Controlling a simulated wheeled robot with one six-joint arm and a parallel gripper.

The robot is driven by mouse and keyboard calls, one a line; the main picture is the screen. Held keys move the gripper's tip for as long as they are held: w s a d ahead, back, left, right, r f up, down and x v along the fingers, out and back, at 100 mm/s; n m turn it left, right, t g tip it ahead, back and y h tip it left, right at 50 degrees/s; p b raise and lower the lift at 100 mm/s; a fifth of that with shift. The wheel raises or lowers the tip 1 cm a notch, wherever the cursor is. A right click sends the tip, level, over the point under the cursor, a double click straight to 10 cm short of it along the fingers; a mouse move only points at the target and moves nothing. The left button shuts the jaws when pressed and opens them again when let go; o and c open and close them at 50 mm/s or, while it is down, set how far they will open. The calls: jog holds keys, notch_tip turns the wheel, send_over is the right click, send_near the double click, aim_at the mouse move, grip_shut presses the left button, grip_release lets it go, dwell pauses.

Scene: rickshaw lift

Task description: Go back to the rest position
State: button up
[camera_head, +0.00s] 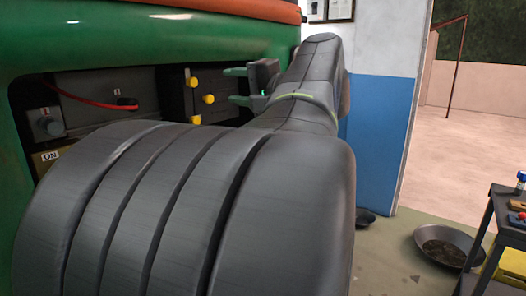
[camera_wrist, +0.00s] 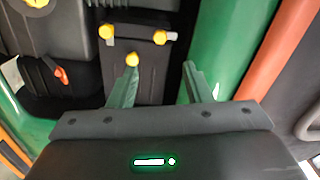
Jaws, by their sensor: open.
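My gripper (camera_head: 238,86) is at the end of my grey arm, in front of the dark opening in the green rickshaw body (camera_head: 130,35). Its two green fingers are apart, with nothing between them, and they also show in the wrist view (camera_wrist: 160,85). A dark box with yellow knobs (camera_head: 208,99) is just left of the fingertips in the head view. The same box (camera_wrist: 135,85) lies beyond the fingers in the wrist view, with a yellow knob close to the left fingertip. I cannot tell whether that finger touches it. My arm hides the lower part of the opening.
A blue and white wall (camera_head: 380,130) stands behind my arm. A round pan (camera_head: 446,246) and a dark cart (camera_head: 506,220) are at the right. Some floor between is clear.

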aim_at(193, 82)
jog(key=p+x, duration=0.1)
jog(key=x, duration=1.3)
jog(key=shift+r, duration=0.15)
jog(key=m+p, duration=0.2)
jog(key=shift+d+r+p, duration=0.1)
jog(key=shift+r+p, duration=0.1)
jog(key=shift+p, duration=0.2)
jog(key=m+p, duration=0.6)
jog(key=p, duration=0.2)
jog(key=m+p, duration=0.6)
jog(key=p, duration=0.3)
jog(key=shift+m+p, duration=0.9)
jog(key=shift+p, duration=0.35)
jog(key=shift+f+m+p, duration=0.1)
jog(key=shift+m+p, duration=0.2)
jog(key=shift+p, duration=0.05)
jog(key=shift+f, duration=0.1)
jog(key=shift+d, duration=0.15)
